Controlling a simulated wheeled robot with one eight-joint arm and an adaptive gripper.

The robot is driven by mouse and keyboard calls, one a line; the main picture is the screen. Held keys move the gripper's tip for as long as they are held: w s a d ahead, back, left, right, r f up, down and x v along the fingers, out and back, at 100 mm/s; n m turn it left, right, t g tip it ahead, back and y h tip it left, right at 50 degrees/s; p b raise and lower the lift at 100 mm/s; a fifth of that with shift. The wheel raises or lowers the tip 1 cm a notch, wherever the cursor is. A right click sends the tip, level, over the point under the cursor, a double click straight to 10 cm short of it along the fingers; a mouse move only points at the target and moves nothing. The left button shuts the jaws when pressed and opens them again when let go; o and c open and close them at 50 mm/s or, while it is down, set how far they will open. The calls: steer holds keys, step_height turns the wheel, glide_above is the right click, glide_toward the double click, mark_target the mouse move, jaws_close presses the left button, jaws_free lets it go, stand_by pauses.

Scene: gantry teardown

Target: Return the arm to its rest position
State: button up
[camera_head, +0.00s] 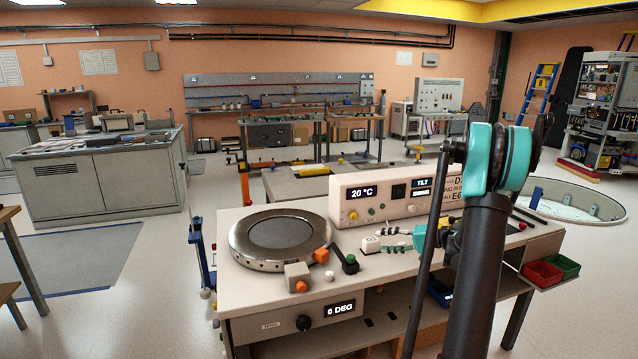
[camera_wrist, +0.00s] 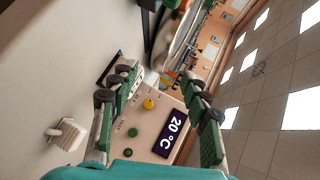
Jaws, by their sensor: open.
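My gripper (camera_head: 392,240) is open, with its fingers pointing left over the bench, in front of the white control box (camera_head: 350,207). My arm's dark link and teal joint rise in the right foreground of the head view and hide part of the bench.
The bench (camera_head: 240,328) carries a round metal turntable (camera_head: 280,238), a grey block with an orange knob (camera_head: 297,276) and a small white block (camera_head: 371,245) near my fingers. Red (camera_head: 542,274) and green (camera_head: 563,264) bins sit at the right.

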steer(key=s+a+g+h, duration=0.2)
steer(key=s+a+h, duration=0.1)
steer(key=s+a, duration=0.4)
steer(key=s+d+f+n+h, duration=0.1)
steer(key=s+f+h, duration=0.1)
steer(key=s, duration=0.7)
steer(key=s+d+f+n+h, duration=0.1)
steer(key=s+h, duration=0.3)
steer(key=s, duration=0.5)
steer(key=s+d+f+n+h, duration=0.1)
steer(key=s+f+h, duration=0.2)
steer(key=s, duration=0.6)
steer(key=shift+f+n+h, duration=0.3)
steer(key=shift+h, duration=0.1)
